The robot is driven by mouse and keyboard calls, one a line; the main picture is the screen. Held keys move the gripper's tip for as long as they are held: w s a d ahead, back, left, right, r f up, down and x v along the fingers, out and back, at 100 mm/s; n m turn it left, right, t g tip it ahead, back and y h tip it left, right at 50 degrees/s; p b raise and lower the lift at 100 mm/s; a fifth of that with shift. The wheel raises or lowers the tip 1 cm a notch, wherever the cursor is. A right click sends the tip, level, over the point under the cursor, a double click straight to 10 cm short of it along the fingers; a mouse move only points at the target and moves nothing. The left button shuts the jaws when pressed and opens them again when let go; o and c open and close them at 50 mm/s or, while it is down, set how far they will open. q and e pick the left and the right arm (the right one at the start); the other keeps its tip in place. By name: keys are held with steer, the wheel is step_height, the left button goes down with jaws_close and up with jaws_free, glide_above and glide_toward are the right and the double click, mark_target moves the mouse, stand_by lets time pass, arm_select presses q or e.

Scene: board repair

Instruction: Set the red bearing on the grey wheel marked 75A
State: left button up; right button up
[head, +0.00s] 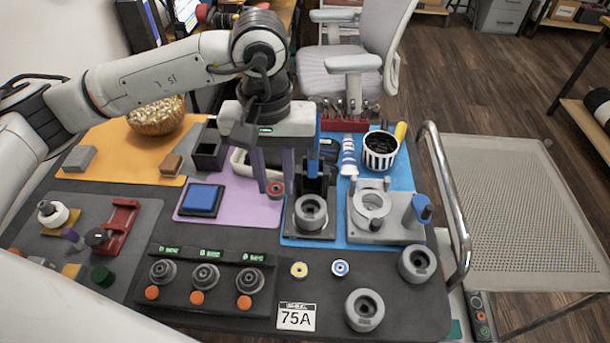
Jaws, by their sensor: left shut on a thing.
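My left gripper (274,184) points down over the pink mat, its fingers closed on the small red bearing (276,189). The bearing shows between the fingertips; its exact height above the mat is hard to tell. A white card marked 75A (296,317) lies at the front edge of the bench. A grey wheel (365,311) with a central hole lies just right of that card. Another grey wheel (418,263) lies farther back to the right. My right gripper is out of view.
A yellow bearing (299,270) and a blue bearing (340,267) lie on the dark bench. A black press (314,185) with a grey wheel and a grey fixture (386,232) stand on the blue mat. A knob panel (205,281) is front left. A metal rail (459,205) edges the right.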

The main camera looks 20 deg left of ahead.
arm_select(q)
steer(key=shift+w+d+f+n+b, duration=0.35)
steer(key=shift+w+d+f+n, duration=0.5)
steer(key=shift+f+n, duration=0.7)
steer(key=shift+w+d+f+n+b, duration=0.45)
steer(key=shift+w+f+n, duration=0.75)
steer(key=shift+f+n, duration=0.3)
steer(key=shift+w+d+f+n+b, duration=0.3)
steer(key=shift+w+d+f+n, duration=0.6)
steer(key=shift+f+n, duration=0.6)
steer(key=shift+w+a, duration=0.1)
steer(key=shift+a, duration=0.05)
steer(key=shift+f+b, duration=0.15)
steer(key=shift+b, duration=0.35)
steer(key=shift+f+b, duration=0.7)
steer(key=shift+b, duration=0.5)
steer(key=shift+f+b, duration=0.35)
